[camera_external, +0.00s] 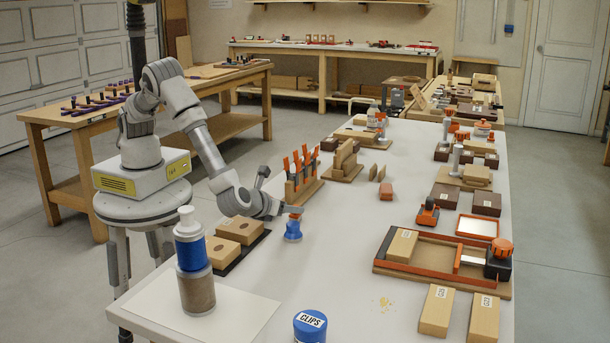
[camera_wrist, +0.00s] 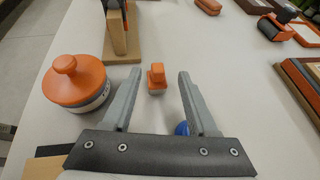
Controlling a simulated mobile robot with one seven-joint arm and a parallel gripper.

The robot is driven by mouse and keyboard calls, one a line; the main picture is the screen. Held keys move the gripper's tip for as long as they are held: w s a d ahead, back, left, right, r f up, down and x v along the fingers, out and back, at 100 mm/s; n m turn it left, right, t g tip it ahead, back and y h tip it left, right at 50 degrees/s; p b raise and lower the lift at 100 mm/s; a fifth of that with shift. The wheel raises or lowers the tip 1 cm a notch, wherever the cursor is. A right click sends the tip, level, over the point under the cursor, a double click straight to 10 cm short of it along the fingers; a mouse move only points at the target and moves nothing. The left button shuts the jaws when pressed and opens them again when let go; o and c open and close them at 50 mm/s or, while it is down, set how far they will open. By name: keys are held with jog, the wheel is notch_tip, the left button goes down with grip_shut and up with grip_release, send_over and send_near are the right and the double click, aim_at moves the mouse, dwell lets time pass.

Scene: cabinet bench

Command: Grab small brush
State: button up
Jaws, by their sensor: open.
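In the wrist view a small brush (camera_wrist: 156,78), with an orange handle block and a pale underside, stands on the bench between and just beyond the fingertips of my gripper (camera_wrist: 160,73). The fingers are apart and nothing is held. In the external view my gripper (camera_external: 283,210) is low over the near left part of the bench. A blue object (camera_external: 293,231) with orange above it shows there; I cannot tell whether the orange is the brush. A bit of blue (camera_wrist: 182,128) also shows beside the right finger in the wrist view.
An orange-lidded jar (camera_wrist: 75,82) stands close left of the fingers. A wooden stand (camera_wrist: 119,35) is beyond it. A framed tray (camera_external: 440,267) lies to the right. A blue-banded bottle (camera_external: 194,262) and the CLIPS jar (camera_external: 310,326) stand nearer. The mid-bench is mostly clear.

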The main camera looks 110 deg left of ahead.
jog(key=x, duration=0.4)
jog(key=shift+s+a, duration=0.15)
grip_shut()
